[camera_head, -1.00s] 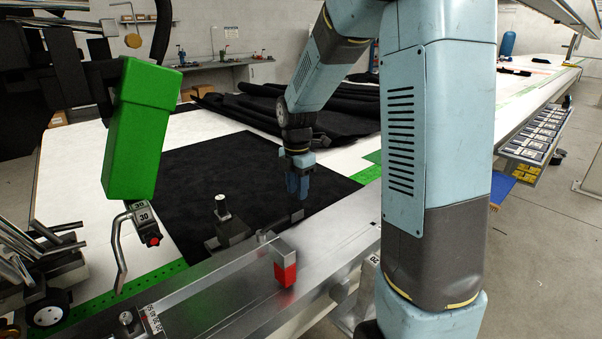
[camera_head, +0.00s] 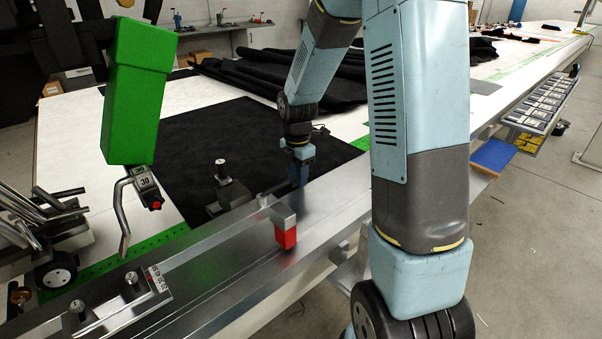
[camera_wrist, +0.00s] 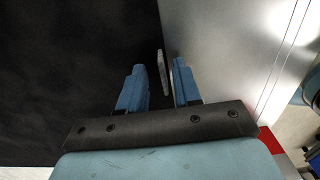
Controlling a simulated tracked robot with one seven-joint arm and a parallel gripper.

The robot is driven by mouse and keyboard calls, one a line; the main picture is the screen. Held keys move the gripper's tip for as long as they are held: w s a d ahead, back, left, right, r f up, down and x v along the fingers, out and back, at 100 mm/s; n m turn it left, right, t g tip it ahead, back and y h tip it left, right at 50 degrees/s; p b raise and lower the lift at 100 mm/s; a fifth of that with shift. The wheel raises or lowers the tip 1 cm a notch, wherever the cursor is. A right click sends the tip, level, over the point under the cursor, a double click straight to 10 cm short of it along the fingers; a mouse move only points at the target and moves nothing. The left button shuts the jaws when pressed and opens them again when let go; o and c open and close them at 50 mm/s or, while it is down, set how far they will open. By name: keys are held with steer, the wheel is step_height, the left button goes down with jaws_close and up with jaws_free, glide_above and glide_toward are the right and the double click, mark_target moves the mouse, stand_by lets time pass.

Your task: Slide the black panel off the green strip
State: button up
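The black panel (camera_head: 215,150) lies flat on the white table, its near edge by the metal rail. Green strip shows at its near left (camera_head: 125,262) and beyond its right corner (camera_head: 362,142); any strip under the panel is hidden. My gripper (camera_head: 303,178) is low at the panel's near right edge, beside the rail. In the wrist view my gripper (camera_wrist: 160,78) is open, with the black panel (camera_wrist: 70,70) on the left. A thin grey upright piece (camera_wrist: 163,72) shows between the fingers, with gaps on both sides. Contact with the panel cannot be told.
The metal rail (camera_head: 215,300) runs along the near side, with a red-and-grey block (camera_head: 285,232) on it. Rumpled black cloth (camera_head: 270,80) lies behind the panel.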

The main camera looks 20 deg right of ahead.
jaws_close()
stand_by(0.4)
